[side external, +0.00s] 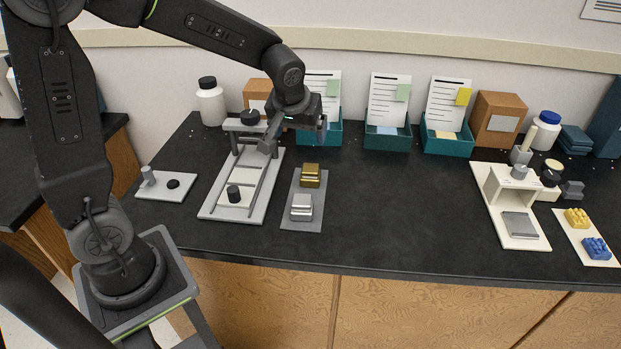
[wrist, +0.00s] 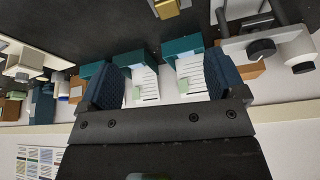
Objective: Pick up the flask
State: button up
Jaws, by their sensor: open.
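No thing in view is clearly a flask, and I cannot tell which one the name fits. A white bottle with a black cap (side external: 211,104) stands upright at the back left; it also shows at the right of the wrist view (wrist: 297,50). A white bottle with a blue cap (side external: 544,132) stands at the back right, partly behind a small grey item. My gripper (side external: 298,124) is open and empty, above the counter beside the frame fixture and in front of the teal bins. In the wrist view its two fingers (wrist: 165,82) are wide apart.
A frame fixture with a black knob (side external: 250,117) stands left of centre. Gold (side external: 310,174) and silver (side external: 302,207) blocks sit on a grey plate. Teal bins with papers (side external: 388,139) line the back wall. A white stand (side external: 503,185) is at right. The middle-right counter is clear.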

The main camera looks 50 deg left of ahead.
jog(key=n, duration=0.2)
send_near(311, 169)
jog(key=shift+g+y, duration=0.3)
jog(key=shift+y, duration=0.1)
jog(key=x, duration=0.4)
jog(key=d+x, duration=0.1)
jog(key=x, duration=0.1)
jog(key=shift+w+f, duration=0.15)
jog(key=shift+w, duration=0.2)
jog(key=shift+a+x, duration=0.15)
jog(key=shift+x, duration=1.15)
jog(key=shift+a+x, duration=0.15)
jog(key=shift+x, duration=1.15)
jog(key=shift+s, duration=0.15)
jog(key=shift+c, duration=0.3)
jog(key=c, duration=1.2)
